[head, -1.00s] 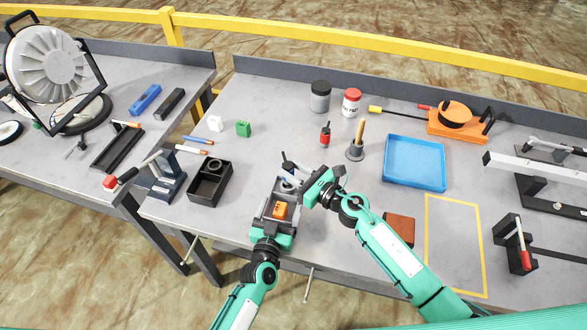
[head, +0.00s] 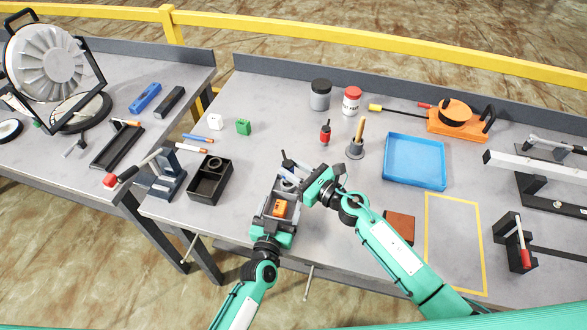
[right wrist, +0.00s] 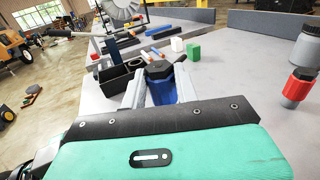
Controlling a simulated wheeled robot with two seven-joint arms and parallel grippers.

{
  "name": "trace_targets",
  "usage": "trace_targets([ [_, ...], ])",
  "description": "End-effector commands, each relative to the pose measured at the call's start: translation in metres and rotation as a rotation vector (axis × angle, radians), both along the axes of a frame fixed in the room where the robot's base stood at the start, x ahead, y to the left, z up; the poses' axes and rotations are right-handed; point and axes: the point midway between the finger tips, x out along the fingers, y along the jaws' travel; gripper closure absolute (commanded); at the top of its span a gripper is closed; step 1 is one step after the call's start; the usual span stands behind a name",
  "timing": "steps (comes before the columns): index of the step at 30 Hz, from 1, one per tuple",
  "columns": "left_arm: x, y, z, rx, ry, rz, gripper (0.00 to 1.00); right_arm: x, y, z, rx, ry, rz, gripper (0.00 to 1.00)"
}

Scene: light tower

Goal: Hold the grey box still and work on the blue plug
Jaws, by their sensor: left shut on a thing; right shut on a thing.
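The grey box (head: 268,207) stands near the front edge of the table in the head view, with an orange part (head: 279,208) on it. My left gripper (head: 275,212) is shut on the box from the front side. The blue plug (right wrist: 162,92) shows in the right wrist view, with a dark hexagonal top, between the two grey fingers of my right gripper (right wrist: 160,88). My right gripper is shut on the plug at the far end of the box. In the head view the plug is small and mostly hidden by the right gripper (head: 292,179).
A black open tray (head: 208,190) stands left of the box. A blue tray (head: 415,162) and a brown block (head: 400,227) lie right.

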Motion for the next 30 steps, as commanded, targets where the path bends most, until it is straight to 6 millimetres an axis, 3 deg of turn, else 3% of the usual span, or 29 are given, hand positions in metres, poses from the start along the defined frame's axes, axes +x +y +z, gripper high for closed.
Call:
trace_targets([
  [30,0.000,0.000,-0.001,0.000,0.001,0.000,0.47,0.000,0.000,-0.020,0.001,0.001,0.000,0.93],
])
